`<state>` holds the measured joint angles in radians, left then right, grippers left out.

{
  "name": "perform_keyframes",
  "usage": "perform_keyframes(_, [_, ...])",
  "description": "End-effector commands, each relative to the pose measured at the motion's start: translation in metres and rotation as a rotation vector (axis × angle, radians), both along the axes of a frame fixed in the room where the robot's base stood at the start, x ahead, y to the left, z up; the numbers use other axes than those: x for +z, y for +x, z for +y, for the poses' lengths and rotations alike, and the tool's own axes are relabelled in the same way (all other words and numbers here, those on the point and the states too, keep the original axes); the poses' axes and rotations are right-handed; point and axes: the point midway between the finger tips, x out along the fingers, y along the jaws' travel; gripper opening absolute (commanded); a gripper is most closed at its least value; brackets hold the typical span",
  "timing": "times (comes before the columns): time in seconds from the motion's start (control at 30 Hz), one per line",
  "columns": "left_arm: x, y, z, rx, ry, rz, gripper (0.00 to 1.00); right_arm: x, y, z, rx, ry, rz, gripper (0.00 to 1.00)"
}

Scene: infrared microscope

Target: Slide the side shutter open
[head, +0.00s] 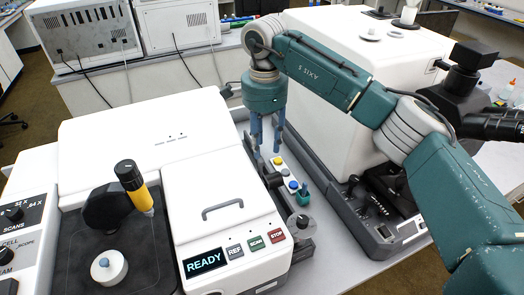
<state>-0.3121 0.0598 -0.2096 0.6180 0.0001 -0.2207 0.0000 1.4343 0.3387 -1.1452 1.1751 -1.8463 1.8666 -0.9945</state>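My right gripper (267,147) points down over the right side of the white instrument with the READY display (206,263). Its two blue fingers are spread apart with nothing visible between them. Below the fingertips is a dark block or handle (272,180) at the instrument's side; this may belong to the side shutter, but I cannot tell for sure. A gap between fingers and block is hard to judge. A grey round knob (302,221) sits further forward on the same side. My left gripper is out of view.
A large white housing with a dark base (383,190) and a black microscope head (465,80) stand to the right, leaving a tight channel.

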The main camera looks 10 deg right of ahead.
Motion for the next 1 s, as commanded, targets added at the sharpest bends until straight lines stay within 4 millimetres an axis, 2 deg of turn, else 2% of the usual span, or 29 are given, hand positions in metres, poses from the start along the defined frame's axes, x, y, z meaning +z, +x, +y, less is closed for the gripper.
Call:
perform_keyframes(0.13, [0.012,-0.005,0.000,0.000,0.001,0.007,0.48,-0.024,-0.001,0.001,0.002,0.000,0.003,0.36])
perform_keyframes(0.3, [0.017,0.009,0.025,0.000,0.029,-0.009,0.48,-0.042,0.000,0.001,0.001,0.001,0.000,0.36])
perform_keyframes(0.47, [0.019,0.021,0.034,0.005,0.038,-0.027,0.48,-0.048,0.000,0.001,0.002,0.001,-0.001,0.36])
perform_keyframes(0.67, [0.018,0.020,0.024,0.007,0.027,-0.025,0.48,-0.048,0.000,0.001,0.002,0.001,-0.001,0.36])
perform_keyframes(0.83, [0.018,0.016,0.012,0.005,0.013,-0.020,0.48,-0.048,0.000,0.001,0.002,0.001,-0.002,0.02])
perform_keyframes(1.0, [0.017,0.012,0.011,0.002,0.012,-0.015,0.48,-0.047,0.000,0.001,0.002,0.001,-0.002,0.00])
